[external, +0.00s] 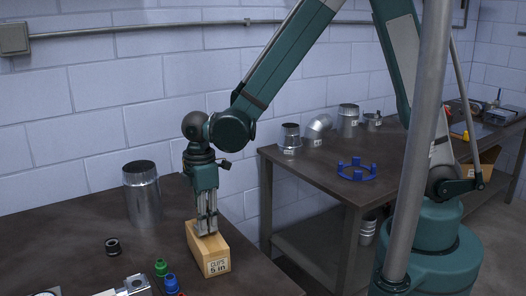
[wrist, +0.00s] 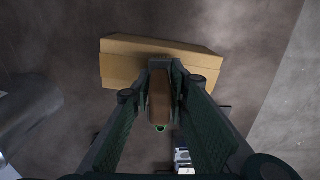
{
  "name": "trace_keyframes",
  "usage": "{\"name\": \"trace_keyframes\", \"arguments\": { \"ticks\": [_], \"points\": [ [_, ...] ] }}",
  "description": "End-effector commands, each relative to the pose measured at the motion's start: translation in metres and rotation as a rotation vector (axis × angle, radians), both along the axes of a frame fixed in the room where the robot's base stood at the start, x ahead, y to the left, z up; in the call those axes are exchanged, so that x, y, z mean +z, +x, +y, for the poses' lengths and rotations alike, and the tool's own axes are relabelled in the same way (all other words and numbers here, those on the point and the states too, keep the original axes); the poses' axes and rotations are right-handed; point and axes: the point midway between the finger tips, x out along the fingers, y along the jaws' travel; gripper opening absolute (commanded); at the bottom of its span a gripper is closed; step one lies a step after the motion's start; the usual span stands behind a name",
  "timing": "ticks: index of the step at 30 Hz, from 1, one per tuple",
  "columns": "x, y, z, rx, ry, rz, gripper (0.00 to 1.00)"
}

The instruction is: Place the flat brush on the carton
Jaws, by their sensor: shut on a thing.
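The carton (external: 216,268) is a tan box with a "CLIPS 5 in" label, near the front of the left table. It also shows in the wrist view (wrist: 122,68), behind the fingertips. My gripper (external: 206,230) points straight down over the carton's top, its tips at or just above it. In the wrist view my gripper (wrist: 162,75) is shut on a brown, elongated piece, which I take to be the flat brush (wrist: 160,100). The brush is hidden in the external view. I cannot tell whether it touches the carton.
A metal duct cylinder (external: 143,195) stands behind and left of the carton. A black ring (external: 112,246), a green cap (external: 161,268) and a blue cap (external: 171,284) lie left of it.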

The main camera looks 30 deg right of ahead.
Motion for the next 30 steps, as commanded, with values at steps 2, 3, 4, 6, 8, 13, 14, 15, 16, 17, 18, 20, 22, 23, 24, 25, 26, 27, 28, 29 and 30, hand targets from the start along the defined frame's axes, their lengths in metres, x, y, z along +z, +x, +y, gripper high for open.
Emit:
{"name": "trace_keyframes", "arguments": {
  "ticks": [2,3,4,6,8,13,14,15,16,17,18,20,22,23,24,25,26,27,28,29,30],
  "points": [
    [0.000,0.000,0.000,0.000,0.000,0.000,0.05],
    [-0.001,0.000,0.000,0.000,0.000,0.000,0.05],
    [-0.001,0.000,0.000,0.000,0.000,0.000,0.05],
    [-0.003,0.000,0.000,0.000,0.000,0.000,0.05],
    [-0.004,0.000,0.000,0.000,0.000,0.000,0.19],
    [-0.003,0.000,0.000,0.000,0.000,0.000,0.32],
    [-0.003,0.000,0.000,0.000,0.000,0.000,0.32],
    [-0.003,0.000,0.000,0.000,0.000,0.000,0.32],
    [-0.003,0.000,0.000,0.000,0.000,0.000,0.32],
    [-0.003,0.000,0.000,0.000,0.000,0.000,0.32],
    [-0.003,0.000,0.000,0.000,0.000,0.000,0.32],
    [-0.003,0.000,0.000,0.000,0.000,0.000,0.32],
    [-0.002,0.000,0.000,0.000,0.000,0.000,0.32],
    [-0.002,0.000,0.000,0.000,0.000,0.000,0.32],
    [-0.001,0.000,0.000,0.000,0.000,0.000,0.32],
    [-0.001,0.000,0.000,0.000,0.000,0.000,0.32],
    [0.000,0.000,0.000,0.000,0.000,0.000,0.32],
    [0.001,0.000,0.000,0.000,0.000,0.000,0.32],
    [0.003,0.000,0.000,0.000,0.000,0.000,0.32],
    [0.004,0.000,0.000,0.000,0.000,0.000,0.32],
    [0.007,0.000,0.000,0.000,0.000,0.000,0.32]
  ]
}}
